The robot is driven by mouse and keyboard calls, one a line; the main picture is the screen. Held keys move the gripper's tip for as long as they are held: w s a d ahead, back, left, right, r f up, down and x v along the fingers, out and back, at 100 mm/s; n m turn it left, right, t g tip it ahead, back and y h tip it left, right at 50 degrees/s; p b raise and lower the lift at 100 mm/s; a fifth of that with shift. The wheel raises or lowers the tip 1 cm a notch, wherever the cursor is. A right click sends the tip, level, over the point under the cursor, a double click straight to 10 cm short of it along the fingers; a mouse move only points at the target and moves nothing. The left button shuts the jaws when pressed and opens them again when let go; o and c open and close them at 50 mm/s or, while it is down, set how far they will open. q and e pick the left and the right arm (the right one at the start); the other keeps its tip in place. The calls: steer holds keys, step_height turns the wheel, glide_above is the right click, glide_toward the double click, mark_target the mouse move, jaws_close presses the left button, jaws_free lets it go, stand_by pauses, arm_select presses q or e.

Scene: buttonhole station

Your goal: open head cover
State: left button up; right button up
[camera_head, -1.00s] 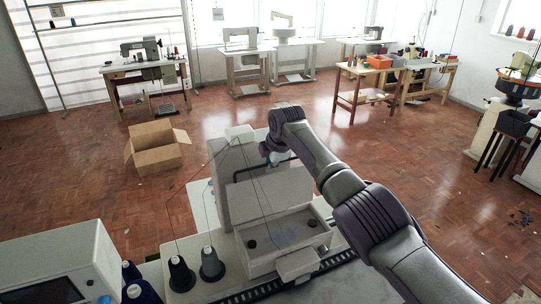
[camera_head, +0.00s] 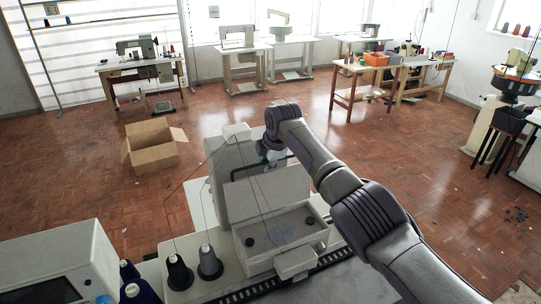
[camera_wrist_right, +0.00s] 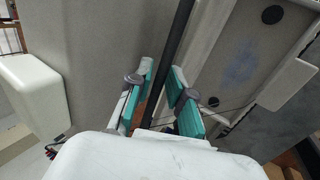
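The sewing machine head is a grey-white block (camera_head: 237,190) at the centre of the head view. In front of it is a light panel with a raised rim and two dark round spots (camera_head: 284,230); I cannot tell which part is the head cover. The same spotted panel shows in the right wrist view (camera_wrist_right: 245,60). My right gripper (camera_head: 270,158) is beside the upper right of the head. In the right wrist view its teal-padded fingers (camera_wrist_right: 164,100) are apart, with a dark bar (camera_wrist_right: 176,60) running between them; contact is unclear. My left gripper is not in view.
Black and grey thread cones (camera_head: 194,268) stand left of the machine, with threads running up to its top. A white box with a screen (camera_head: 60,270) is at lower left. An open cardboard box (camera_head: 153,146) lies on the floor. Sewing tables stand farther back.

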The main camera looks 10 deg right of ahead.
steer(key=v, duration=1.1)
steer(key=shift+r, duration=0.35)
steer(key=shift+s+d, duration=0.1)
steer(key=shift+s, duration=0.05)
